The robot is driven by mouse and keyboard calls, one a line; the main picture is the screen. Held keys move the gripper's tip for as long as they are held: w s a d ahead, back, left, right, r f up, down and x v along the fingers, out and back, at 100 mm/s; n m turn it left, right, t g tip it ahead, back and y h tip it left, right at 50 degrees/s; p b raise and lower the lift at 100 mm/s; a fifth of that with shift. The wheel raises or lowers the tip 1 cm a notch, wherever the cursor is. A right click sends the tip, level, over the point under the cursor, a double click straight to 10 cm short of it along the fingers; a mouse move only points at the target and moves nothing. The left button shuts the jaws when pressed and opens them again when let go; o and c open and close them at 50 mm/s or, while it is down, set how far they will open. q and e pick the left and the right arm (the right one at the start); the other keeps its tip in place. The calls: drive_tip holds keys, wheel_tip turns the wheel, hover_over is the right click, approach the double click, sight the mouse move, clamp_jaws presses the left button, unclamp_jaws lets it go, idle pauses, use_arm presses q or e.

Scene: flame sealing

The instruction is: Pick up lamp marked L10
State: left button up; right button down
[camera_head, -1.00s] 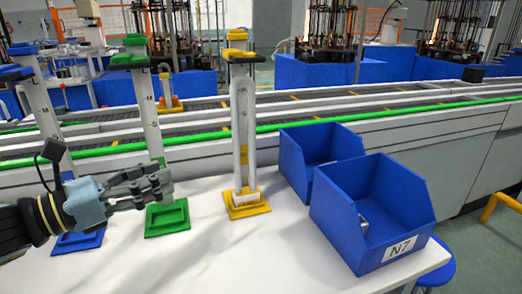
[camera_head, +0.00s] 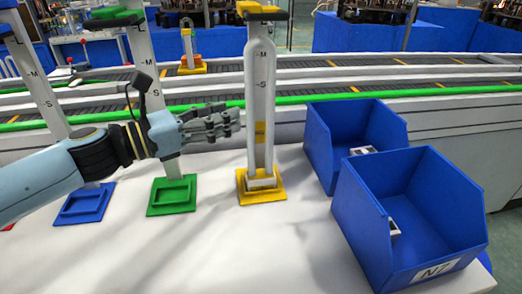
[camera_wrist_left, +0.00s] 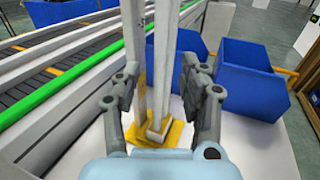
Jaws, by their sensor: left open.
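A tall pale lamp tube (camera_head: 262,100) with a yellow band stands upright in a holder with a yellow base (camera_head: 262,196). No L10 mark is legible on it. In the head view my left gripper (camera_head: 228,120) is at the left side of the tube, at about mid-height. In the left wrist view my left gripper (camera_wrist_left: 162,75) is open, and the tube (camera_wrist_left: 167,50) and holder column stand in the gap between its fingers. I cannot tell whether a finger touches them. My right gripper is not in view.
Similar holders with a green base (camera_head: 172,208) and a blue base (camera_head: 85,215) stand to the left, partly behind my arm. Two blue bins, the front one marked N7 (camera_head: 375,232) and one behind (camera_head: 318,150), stand to the right. A conveyor with a green rail (camera_head: 440,97) runs behind.

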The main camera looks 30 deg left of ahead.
use_arm(q)
drive_tip(key=p+x, duration=0.2)
drive_tip(key=x, duration=0.3)
drive_tip(key=shift+w+d+f, duration=0.15)
drive_tip(key=shift+f, duration=0.05)
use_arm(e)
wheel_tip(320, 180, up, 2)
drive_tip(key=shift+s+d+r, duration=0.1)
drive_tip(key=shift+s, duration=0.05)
use_arm(q)
clamp_jaws()
